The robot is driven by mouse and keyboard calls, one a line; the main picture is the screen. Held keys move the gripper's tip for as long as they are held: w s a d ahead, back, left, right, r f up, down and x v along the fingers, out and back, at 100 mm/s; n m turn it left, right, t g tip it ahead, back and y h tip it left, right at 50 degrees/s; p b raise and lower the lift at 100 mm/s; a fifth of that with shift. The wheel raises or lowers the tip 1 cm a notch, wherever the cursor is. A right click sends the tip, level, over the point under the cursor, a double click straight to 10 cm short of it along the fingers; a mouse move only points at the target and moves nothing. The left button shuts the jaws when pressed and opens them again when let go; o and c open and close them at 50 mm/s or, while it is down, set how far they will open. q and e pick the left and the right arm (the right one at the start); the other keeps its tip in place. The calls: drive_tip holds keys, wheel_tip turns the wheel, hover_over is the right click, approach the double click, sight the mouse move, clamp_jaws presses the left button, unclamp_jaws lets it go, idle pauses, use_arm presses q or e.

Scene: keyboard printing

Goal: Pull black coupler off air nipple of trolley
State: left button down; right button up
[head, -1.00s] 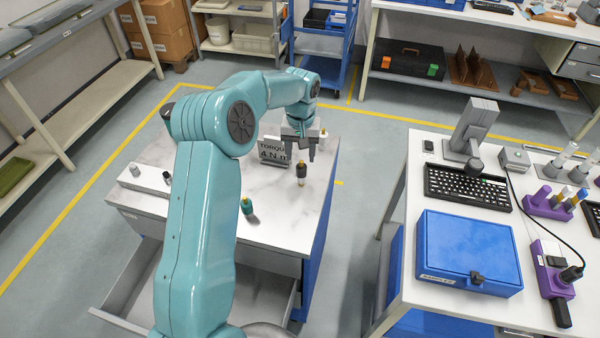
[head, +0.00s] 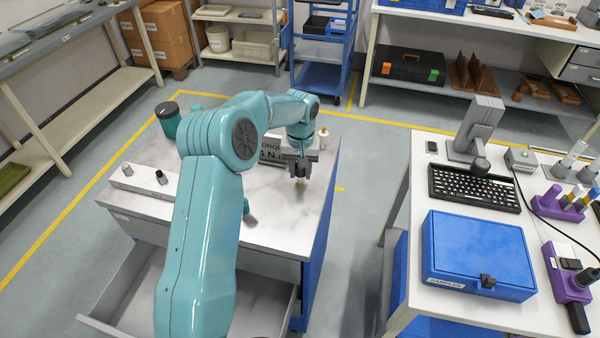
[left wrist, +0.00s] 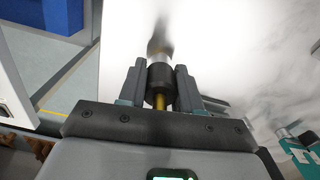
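The black coupler (left wrist: 160,75) stands between the two fingers of my left gripper (left wrist: 161,88) in the left wrist view, with a brass-coloured part below it. A thin gap or contact at the fingers cannot be told apart. In the head view my left gripper (head: 300,168) is low over the white marbled top of the trolley (head: 275,228), pointing down. It hides most of the coupler there. My right gripper is not in view.
A green-topped piece (head: 246,206) is partly hidden by my arm. A grey block with knobs (head: 145,180) lies at the trolley's left. The bench with a blue case (head: 478,250) and keyboard (head: 472,187) stands to the right.

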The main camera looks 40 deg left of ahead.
use_arm(q)
drive_tip(key=c, duration=1.5)
unclamp_jaws()
clamp_jaws()
drive_tip(key=shift+w+a+r+p, duration=0.1)
drive_tip(key=shift+w+r+p, duration=0.1)
drive_tip(key=shift+r+p, duration=0.4)
drive_tip(key=shift+s+r, duration=0.15)
drive_tip(key=shift+r, duration=0.55)
drive_tip(key=shift+r+p, duration=0.45)
drive_tip(key=shift+p, duration=0.2)
drive_tip(key=shift+r, duration=0.15)
